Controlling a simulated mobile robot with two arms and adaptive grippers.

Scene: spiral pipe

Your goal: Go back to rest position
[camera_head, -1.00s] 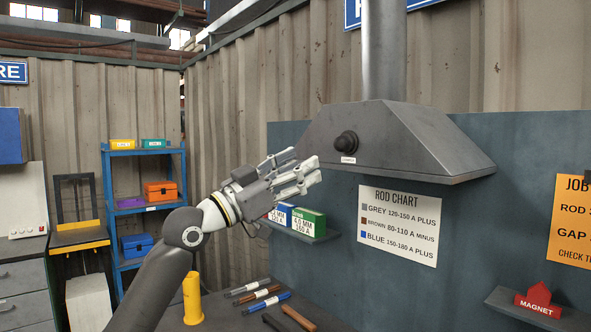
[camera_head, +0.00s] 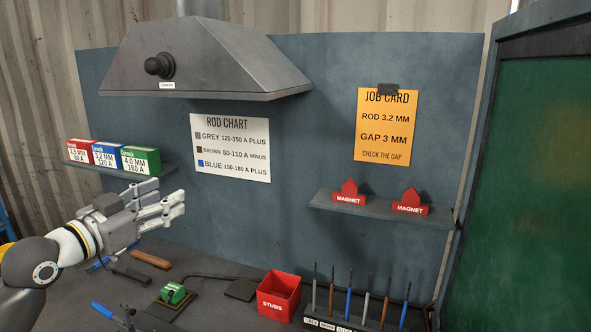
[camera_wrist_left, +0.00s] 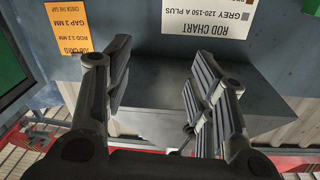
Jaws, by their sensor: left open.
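My left gripper (camera_head: 172,207) is at the left of the head view, in front of the blue-grey back panel, above the dark bench and below the small shelf of rod boxes. Its pale fingers point right and are apart with nothing between them. In the left wrist view, the dark fingers of the left gripper (camera_wrist_left: 160,85) frame only panel and the grey hood beyond. My right gripper is not in view.
A shelf holds rod boxes (camera_head: 141,160); the hood (camera_head: 200,60) juts out above. A stubs bin (camera_head: 279,296), a rod rack (camera_head: 335,326) and a green block (camera_head: 172,293) stand on the bench. Magnets (camera_head: 349,192) sit on a right shelf. A green screen (camera_head: 530,180) stands far right.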

